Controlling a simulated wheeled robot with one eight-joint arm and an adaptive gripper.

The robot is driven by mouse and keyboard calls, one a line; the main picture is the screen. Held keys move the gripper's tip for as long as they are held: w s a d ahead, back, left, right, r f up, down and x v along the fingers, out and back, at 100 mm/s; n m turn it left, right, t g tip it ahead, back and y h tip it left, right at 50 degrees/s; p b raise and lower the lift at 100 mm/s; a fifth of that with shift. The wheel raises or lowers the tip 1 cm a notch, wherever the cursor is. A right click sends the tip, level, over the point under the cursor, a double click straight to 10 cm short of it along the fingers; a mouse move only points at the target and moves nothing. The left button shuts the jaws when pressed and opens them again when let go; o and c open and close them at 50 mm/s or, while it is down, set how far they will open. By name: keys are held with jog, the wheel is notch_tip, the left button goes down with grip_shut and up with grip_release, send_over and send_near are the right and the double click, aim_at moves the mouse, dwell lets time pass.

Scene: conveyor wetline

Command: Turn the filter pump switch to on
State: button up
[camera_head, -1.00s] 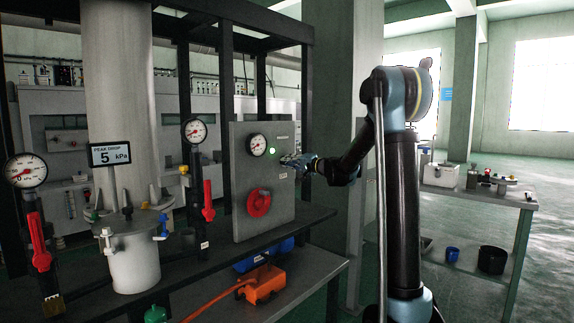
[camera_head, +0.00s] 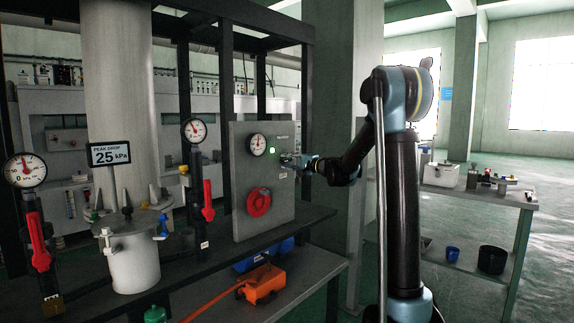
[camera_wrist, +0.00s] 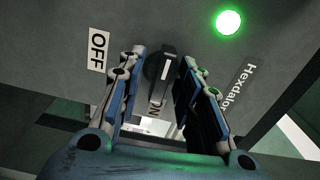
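The black switch knob (camera_wrist: 164,70) shows in the wrist view on the grey panel (camera_head: 242,205). Its long grip points down the picture, with its lower end by a partly hidden label of which an "N" shows (camera_wrist: 155,112). The OFF label (camera_wrist: 98,50) lies to the left, away from the grip's line. A green lamp (camera_wrist: 229,22) near the knob is lit. My gripper (camera_wrist: 163,56) has one finger on each side of the knob, with narrow gaps visible. In the head view, my gripper (camera_head: 286,161) is at the panel and hides the knob.
The display (camera_head: 109,153) reads PEAK DROP 25 kPa. A red handwheel (camera_head: 258,203) sits lower on the panel, below a round gauge (camera_head: 257,145). Red-handled valves (camera_head: 207,200) and a filter housing (camera_head: 133,258) stand left. An orange pump (camera_head: 263,284) is below.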

jog(key=v, duration=0.7)
dwell(0.4)
jog(key=s+d+f+n+g+h, duration=0.2)
jog(key=s+f, duration=0.2)
jog(key=s, duration=0.4)
jog(key=s+d+f+n+g+h, duration=0.1)
jog(key=s+d+f+n, duration=0.15)
jog(key=s, duration=0.55)
jog(key=s+d+f+n+g+h, duration=0.15)
jog(key=s+f, duration=0.25)
jog(key=s, duration=0.4)
jog(key=s+d+f+g+h, duration=0.2)
jog(key=s+d+f+h, duration=0.3)
jog(key=s+d+f, duration=0.4)
jog(key=s+d+f+n+g+h, duration=0.1)
jog(key=s+d+f+h, duration=0.3)
jog(key=s+d+f, duration=0.5)
jog(key=s+f+g, duration=0.1)
jog(key=s, duration=0.7)
jog(key=shift+h, duration=0.35)
jog(key=shift+a, duration=0.1)
